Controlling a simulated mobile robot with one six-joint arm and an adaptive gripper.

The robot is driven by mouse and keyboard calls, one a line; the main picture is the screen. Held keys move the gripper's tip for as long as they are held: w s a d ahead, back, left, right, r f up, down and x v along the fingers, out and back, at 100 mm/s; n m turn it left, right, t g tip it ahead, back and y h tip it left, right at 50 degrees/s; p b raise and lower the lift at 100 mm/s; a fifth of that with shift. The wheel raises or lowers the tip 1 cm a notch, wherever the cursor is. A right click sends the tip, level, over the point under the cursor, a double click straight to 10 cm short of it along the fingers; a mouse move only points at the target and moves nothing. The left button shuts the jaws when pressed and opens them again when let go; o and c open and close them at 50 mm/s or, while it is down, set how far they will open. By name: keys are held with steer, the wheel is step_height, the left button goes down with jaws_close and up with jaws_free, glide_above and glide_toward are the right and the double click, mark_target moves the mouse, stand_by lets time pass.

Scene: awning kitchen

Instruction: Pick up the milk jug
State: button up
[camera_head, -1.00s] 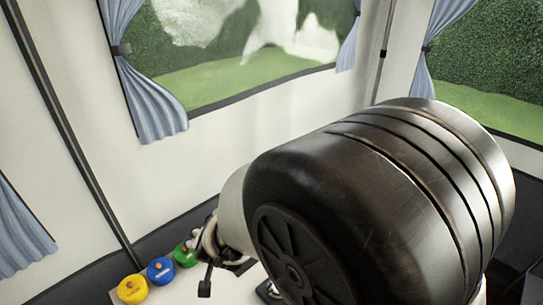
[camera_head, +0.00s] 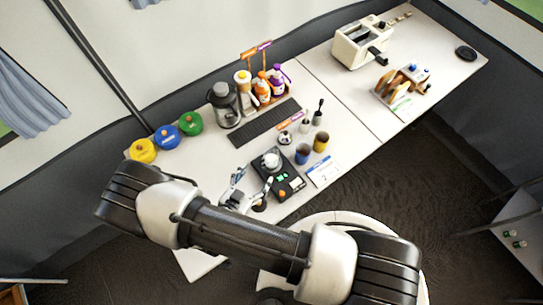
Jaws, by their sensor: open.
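A small pale, rounded vessel (camera_head: 271,160), which looks like the milk jug, stands on a black flat device (camera_head: 286,181) with green lights near the front edge of the table. It is small in the picture, and I cannot make out a handle. My gripper (camera_head: 253,184) is open, just to the lower left of the vessel and beside the device. I see no object between its fingers. Whether a finger touches the device is too small to tell.
A grey grinder-like jar (camera_head: 226,106) and a bottle rack (camera_head: 264,99) stand behind. Several coloured round tubs (camera_head: 166,137) sit at left. A toaster (camera_head: 359,45) stands far right.

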mark_target(275, 153)
steer(key=x, duration=1)
steer(key=shift+w+d+f+b, duration=0.15)
steer(key=shift+w+f+b, duration=0.05)
steer(key=shift+w+b, duration=0.15)
steer(key=shift+x, duration=2.65)
steer(key=shift+s+d, duration=0.1)
steer(key=shift+d, duration=0.1)
steer(key=shift+c, duration=0.3)
steer(key=c, duration=1.4)
